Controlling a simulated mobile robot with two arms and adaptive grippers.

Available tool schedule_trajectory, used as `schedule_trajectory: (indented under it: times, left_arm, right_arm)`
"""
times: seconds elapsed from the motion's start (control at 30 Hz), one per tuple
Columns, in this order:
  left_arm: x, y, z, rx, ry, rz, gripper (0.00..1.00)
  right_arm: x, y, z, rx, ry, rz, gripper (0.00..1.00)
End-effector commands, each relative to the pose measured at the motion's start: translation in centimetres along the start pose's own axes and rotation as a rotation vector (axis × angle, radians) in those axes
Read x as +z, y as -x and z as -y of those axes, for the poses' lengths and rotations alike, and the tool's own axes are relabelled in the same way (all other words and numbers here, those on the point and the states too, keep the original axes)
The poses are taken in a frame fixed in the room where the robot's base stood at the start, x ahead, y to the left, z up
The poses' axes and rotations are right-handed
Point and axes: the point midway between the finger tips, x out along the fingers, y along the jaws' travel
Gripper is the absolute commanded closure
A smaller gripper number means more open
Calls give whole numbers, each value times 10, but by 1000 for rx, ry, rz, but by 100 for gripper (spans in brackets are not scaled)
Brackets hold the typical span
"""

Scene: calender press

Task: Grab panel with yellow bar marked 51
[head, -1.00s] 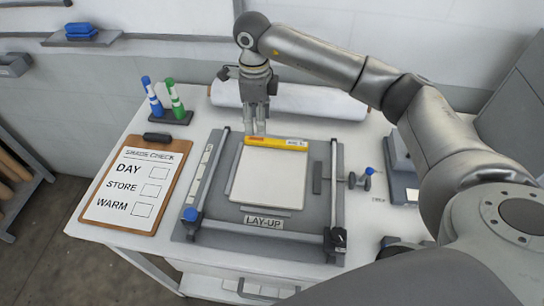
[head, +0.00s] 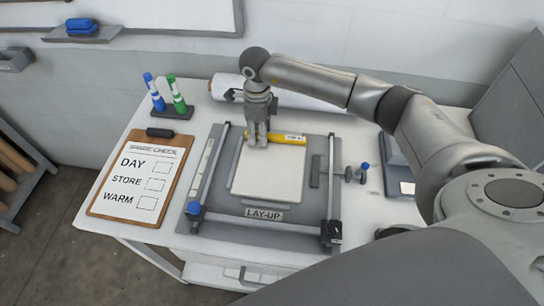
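The panel is a pale, flat square sheet (head: 270,178) lying on the grey lay-up board (head: 222,222). A yellow bar (head: 288,138) runs along its far edge; the mark on it is too small to read. My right gripper (head: 257,146) points down at the left part of the bar, and its fingers cover that part. The fingers look close together; whether they grip the bar is not clear. My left gripper is not in view.
A clipboard (head: 162,220) and a holder with blue and green markers (head: 172,112) are to the left. A white roll (head: 312,104) lies behind. Grey rails flank the panel, and a blue-knobbed clamp (head: 364,167) stands to the right.

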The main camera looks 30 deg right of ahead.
Motion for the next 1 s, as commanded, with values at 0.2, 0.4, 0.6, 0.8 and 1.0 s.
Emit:
schedule_trajectory:
  times: [0.2,0.4,0.6,0.8,1.0]
  left_arm:
    - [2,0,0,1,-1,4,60]
    - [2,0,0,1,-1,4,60]
    - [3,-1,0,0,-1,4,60]
    - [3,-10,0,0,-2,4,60]
    - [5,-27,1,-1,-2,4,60]
  right_arm:
    - [0,0,0,0,0,0,90]
    - [0,1,0,0,0,1,100]
    - [0,1,0,0,0,1,100]
    - [0,9,1,-1,0,2,100]
    - [1,37,-6,-3,4,5,100]
